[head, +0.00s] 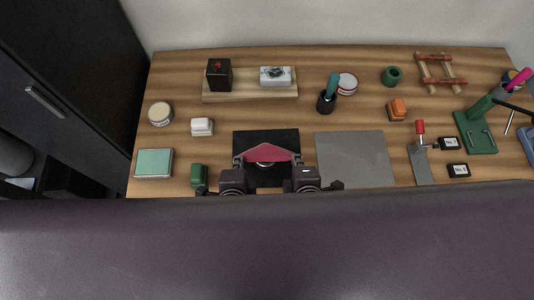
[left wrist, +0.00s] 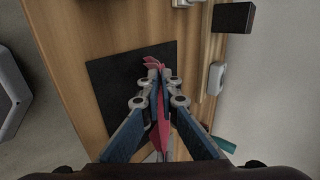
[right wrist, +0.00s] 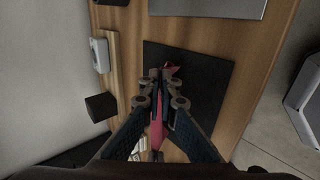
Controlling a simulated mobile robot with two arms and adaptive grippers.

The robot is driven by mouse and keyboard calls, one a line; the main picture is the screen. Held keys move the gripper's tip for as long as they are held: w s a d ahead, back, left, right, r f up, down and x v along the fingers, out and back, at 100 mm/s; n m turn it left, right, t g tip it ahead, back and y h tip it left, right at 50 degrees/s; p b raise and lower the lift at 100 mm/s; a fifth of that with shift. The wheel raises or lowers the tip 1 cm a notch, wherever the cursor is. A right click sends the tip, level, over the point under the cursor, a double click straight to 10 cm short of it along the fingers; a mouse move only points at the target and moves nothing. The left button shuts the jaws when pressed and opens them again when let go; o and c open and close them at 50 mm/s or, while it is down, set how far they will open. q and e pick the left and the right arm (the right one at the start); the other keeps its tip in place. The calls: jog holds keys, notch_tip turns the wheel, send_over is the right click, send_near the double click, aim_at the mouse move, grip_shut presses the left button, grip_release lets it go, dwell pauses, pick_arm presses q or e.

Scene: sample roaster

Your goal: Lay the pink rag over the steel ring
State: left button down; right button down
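The pink rag (head: 268,154) hangs stretched between my two grippers above the black mat (head: 250,140). My left gripper (head: 238,159) is shut on the rag's left side; the rag (left wrist: 163,127) also shows between its fingers in the left wrist view. My right gripper (head: 297,159) is shut on the rag's right side, and the rag (right wrist: 156,132) shows there in the right wrist view. The steel ring is mostly hidden by the rag; only a small pale edge (head: 264,164) shows under it, and I cannot tell whether they touch.
A grey mat (head: 352,158) lies to the right, and a green block (head: 198,176) stands close to the left arm. A wooden board (head: 240,94) with a black box and a white box lies behind. A dark cup with a teal-handled tool (head: 327,101) stands behind right.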

pick_arm(q)
jog(key=shift+s+f+t, duration=0.4)
jog(key=shift+t, duration=0.2)
pick_arm(e)
jog(key=shift+s+f+t, duration=0.4)
jog(key=shift+t, duration=0.2)
pick_arm(q)
jog(key=c, duration=1.9)
grip_release()
pick_arm(e)
jog(key=c, duration=1.9)
grip_release()
